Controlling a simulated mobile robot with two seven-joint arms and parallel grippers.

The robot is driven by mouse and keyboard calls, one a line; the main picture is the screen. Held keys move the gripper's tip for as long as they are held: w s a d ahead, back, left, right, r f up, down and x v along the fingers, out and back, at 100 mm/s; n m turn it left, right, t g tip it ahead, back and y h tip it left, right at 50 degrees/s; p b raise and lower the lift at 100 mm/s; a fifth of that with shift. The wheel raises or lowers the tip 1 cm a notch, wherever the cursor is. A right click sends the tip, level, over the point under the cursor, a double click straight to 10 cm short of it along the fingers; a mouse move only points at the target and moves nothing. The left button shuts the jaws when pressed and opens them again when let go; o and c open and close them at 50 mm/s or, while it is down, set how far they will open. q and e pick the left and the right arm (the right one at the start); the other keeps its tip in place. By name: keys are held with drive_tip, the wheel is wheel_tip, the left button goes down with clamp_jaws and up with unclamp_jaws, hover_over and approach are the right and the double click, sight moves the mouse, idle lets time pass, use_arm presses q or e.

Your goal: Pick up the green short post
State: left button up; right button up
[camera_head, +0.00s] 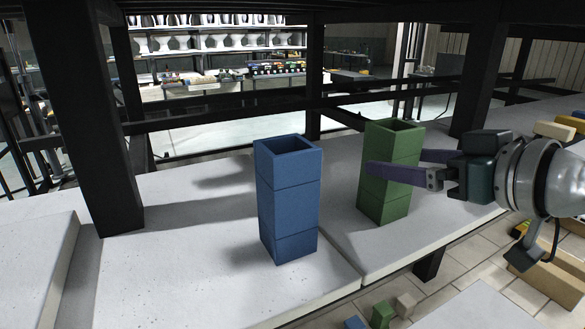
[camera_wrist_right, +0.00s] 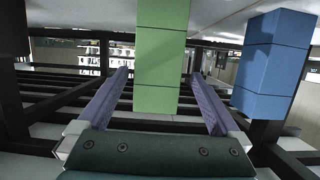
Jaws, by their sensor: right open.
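The green short post (camera_head: 385,204) is a hollow square column standing upright on the pale slab at centre right in the head view. My right gripper (camera_head: 388,161) comes in from the right and is open, with one purple finger across the post's near side and the other going behind it. In the right wrist view, which looks upside down, the green post (camera_wrist_right: 160,60) stands between the two spread fingers of the right gripper (camera_wrist_right: 160,77), with a gap visible on each side. The far fingertip is hidden behind the post in the head view. My left gripper is not in view.
A blue hollow post (camera_head: 289,205) stands left of the green one, also visible in the wrist view (camera_wrist_right: 272,65). Dark uprights (camera_head: 97,120) and rails frame the pale slabs (camera_head: 180,270). Small blocks (camera_head: 382,314) and a tan box (camera_head: 550,275) lie below the slab edge.

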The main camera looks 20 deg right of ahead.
sight(375, 159)
drive_tip(key=shift+f+x, duration=0.1)
drive_tip(key=shift+x, duration=1.65)
drive_tip(key=shift+f+x, duration=0.15)
drive_tip(key=shift+x, duration=1.6)
drive_tip(key=shift+d, duration=0.15)
clamp_jaws()
drive_tip(key=shift+r, duration=0.15)
